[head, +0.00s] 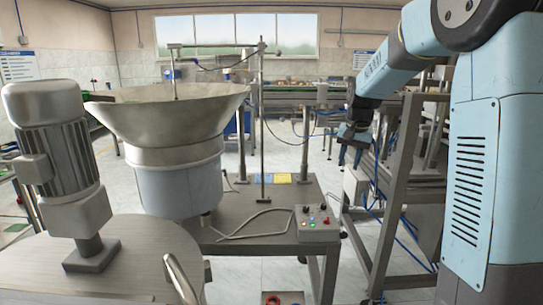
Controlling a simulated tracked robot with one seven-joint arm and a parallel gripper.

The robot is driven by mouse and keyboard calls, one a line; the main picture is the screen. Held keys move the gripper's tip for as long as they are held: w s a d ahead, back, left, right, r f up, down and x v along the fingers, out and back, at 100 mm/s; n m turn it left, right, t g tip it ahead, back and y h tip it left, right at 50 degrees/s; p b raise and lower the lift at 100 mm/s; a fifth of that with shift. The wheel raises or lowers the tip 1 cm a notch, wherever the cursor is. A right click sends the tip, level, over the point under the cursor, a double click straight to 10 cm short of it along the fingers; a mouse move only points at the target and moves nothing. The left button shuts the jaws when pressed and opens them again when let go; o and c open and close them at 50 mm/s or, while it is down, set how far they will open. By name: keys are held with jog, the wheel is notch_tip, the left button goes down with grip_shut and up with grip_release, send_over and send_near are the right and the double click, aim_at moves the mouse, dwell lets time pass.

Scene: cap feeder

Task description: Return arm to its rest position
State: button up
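My gripper (354,133) shows small and dark at the end of my light blue arm, right of centre in the head view. It hangs in the air in front of the dark metal frame on the right, apart from the feeder bowl. No held object can be made out.
A large metal feeder bowl (165,115) stands on a steel table (250,235) with a control box (317,224). A grey motor (62,150) stands at the left front. A metal frame (392,190) stands close to my arm. A conveyor (300,97) runs behind.

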jog(key=s+r+n+t, duration=0.1)
jog(key=s+r, duration=0.2)
jog(key=s, duration=0.6)
jog(key=s+r+n+t, duration=0.1)
jog(key=s+r, duration=0.3)
jog(key=s, duration=0.4)
jog(key=s+f+n+t, duration=0.1)
jog(key=s+f+n, duration=0.1)
jog(key=s, duration=1.5)
jog(key=shift+a+f+t+h, duration=0.15)
jog(key=shift+f+t+h, duration=0.15)
jog(key=shift+f, duration=0.15)
